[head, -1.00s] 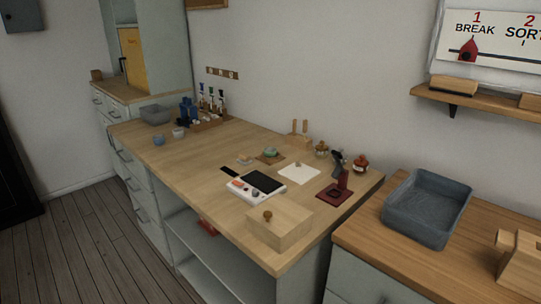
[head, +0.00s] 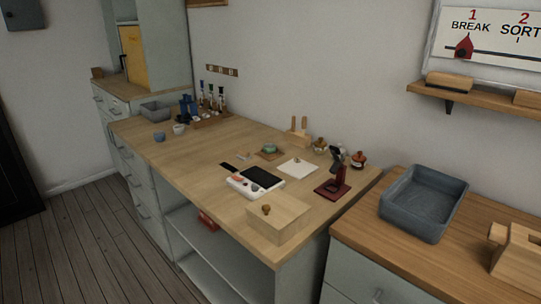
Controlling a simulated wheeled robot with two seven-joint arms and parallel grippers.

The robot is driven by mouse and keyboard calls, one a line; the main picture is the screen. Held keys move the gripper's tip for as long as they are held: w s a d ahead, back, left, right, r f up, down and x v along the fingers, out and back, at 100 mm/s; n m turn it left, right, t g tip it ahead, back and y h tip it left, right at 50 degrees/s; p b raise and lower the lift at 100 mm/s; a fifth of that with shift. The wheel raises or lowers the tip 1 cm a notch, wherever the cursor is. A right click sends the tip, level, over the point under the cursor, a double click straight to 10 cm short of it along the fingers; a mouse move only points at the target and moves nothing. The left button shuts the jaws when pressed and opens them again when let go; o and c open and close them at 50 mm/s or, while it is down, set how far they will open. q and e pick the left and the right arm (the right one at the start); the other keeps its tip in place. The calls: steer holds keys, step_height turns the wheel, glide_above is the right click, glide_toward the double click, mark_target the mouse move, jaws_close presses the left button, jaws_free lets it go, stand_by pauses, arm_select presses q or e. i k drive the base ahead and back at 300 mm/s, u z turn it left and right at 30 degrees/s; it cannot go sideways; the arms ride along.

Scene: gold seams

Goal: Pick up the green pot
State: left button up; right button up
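Neither of my grippers is in the head view.
Near the pot are a white sheet (head: 297,168), a white device with a dark screen (head: 259,181), a wooden box with a knob (head: 278,218) and a dark red stand (head: 333,190). A grey tray (head: 422,204) is on the right counter. The worktop's left front is clear.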

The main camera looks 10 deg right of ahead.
mark_target(270, 150)
steer(key=z, duration=0.35)
steer(key=k, duration=0.3)
steer(key=u, duration=1.5)
steer(key=i, duration=1.55)
steer(key=z, duration=1.05)
